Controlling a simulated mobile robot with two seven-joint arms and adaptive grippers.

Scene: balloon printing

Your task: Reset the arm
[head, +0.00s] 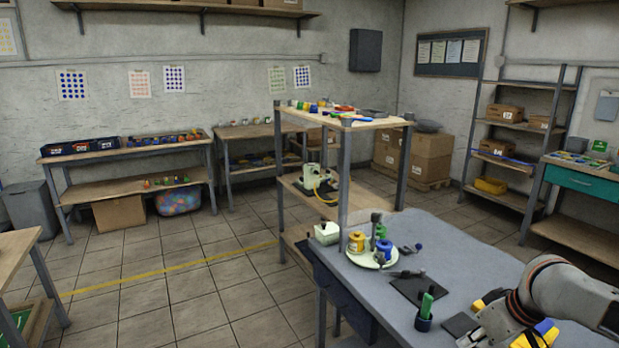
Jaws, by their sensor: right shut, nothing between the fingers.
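My right arm comes in from the lower right over the grey-blue worktable (445,245). Its gripper (490,325) is low in the corner, near the table's front right part. It is shut and empty; its fingertips are hard to make out. Yellow parts show on both sides of it, and I cannot tell whether they belong to the gripper. My left gripper is not in view. A round pale tray (364,260) on the table bears a yellow pot (357,242), a blue pot (384,247) and a green item (380,231).
A black pad (411,287) and a dark cup (423,322) with a green item in it stand left of the gripper. A small dark pad (459,325) lies beside it. A white box (327,233) is at the table's left edge. The table's back right is clear.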

